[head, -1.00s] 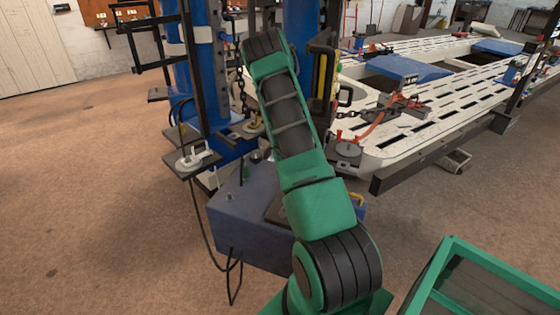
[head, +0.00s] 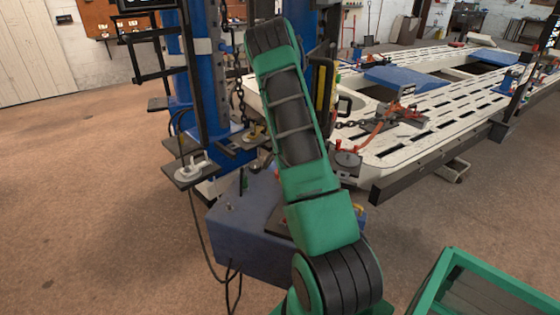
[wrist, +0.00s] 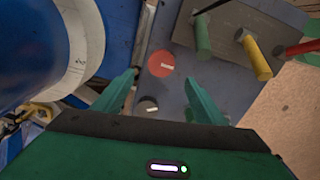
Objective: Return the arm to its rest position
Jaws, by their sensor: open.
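My gripper (wrist: 163,98) shows in the wrist view with its two green fingers spread apart and nothing between them. It points at a grey-blue surface that bears a red disc (wrist: 161,64) and a dark round disc (wrist: 147,106). In the head view my green arm rises in front of the blue machine, and my gripper is hidden behind the arm.
A blue post machine (head: 200,80) with shelves and a chain stands close behind my arm. A grey-blue cabinet (head: 240,225) is at its foot. The white slotted frame bench (head: 400,140) fills the right. Brown floor (head: 80,200) at left is clear.

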